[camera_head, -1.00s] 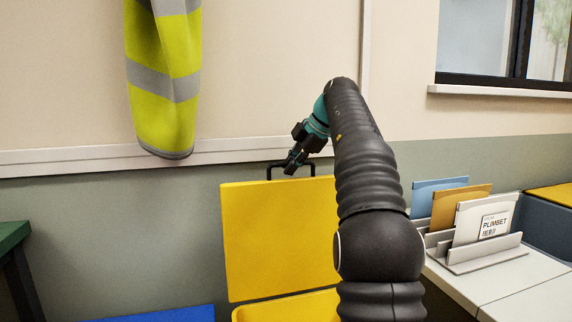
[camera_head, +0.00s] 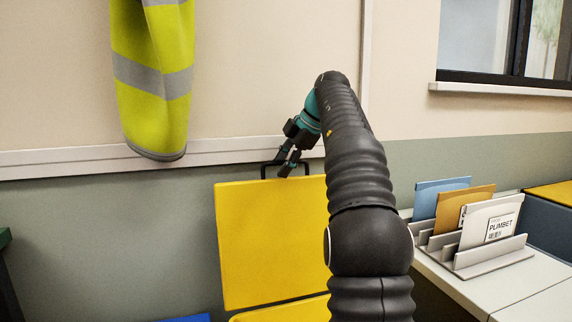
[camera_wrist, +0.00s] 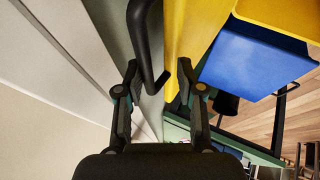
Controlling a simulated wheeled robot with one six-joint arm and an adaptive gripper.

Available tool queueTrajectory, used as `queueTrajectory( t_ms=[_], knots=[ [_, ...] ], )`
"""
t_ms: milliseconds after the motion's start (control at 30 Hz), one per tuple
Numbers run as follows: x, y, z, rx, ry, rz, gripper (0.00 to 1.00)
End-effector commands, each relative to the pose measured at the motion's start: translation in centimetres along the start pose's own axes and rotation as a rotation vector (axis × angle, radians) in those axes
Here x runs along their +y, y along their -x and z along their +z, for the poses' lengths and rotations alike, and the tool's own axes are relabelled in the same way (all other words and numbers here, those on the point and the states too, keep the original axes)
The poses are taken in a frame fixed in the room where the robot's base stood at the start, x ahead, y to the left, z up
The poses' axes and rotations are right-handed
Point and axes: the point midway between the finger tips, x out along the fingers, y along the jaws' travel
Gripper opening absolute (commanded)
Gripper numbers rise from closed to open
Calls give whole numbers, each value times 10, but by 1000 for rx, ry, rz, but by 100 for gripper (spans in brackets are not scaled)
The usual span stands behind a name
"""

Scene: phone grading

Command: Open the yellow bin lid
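The yellow bin lid (camera_head: 270,245) stands raised, close to upright, against the wall in the head view. Its yellow bin (camera_head: 285,311) shows only as a strip at the bottom edge. A black handle (camera_head: 264,170) sits on the lid's top edge. My gripper (camera_head: 284,166) is at this handle, its fingers apart. In the wrist view my gripper (camera_wrist: 157,72) is open, with the black handle (camera_wrist: 148,45) passing between its fingers and the yellow lid (camera_wrist: 180,35) beside it. Whether a finger touches the handle is unclear.
A blue bin lid (camera_head: 190,318) shows at the lower edge, left of the yellow one. A desk (camera_head: 515,285) with a folder rack (camera_head: 490,258) stands to the right of my arm. A yellow safety vest (camera_head: 150,90) hangs on the wall at the left.

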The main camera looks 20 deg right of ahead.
Motion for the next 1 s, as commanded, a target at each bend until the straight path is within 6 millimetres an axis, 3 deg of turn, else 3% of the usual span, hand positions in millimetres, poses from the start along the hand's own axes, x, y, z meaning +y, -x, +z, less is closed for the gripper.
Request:
queueTrajectory(
  t_ms=[333,600,1000],
  knots=[
    [0,5,6,-5,-8,1,37],
    [0,31,6,-6,-7,3,37],
    [-2,53,5,-4,-5,1,37]
  ],
)
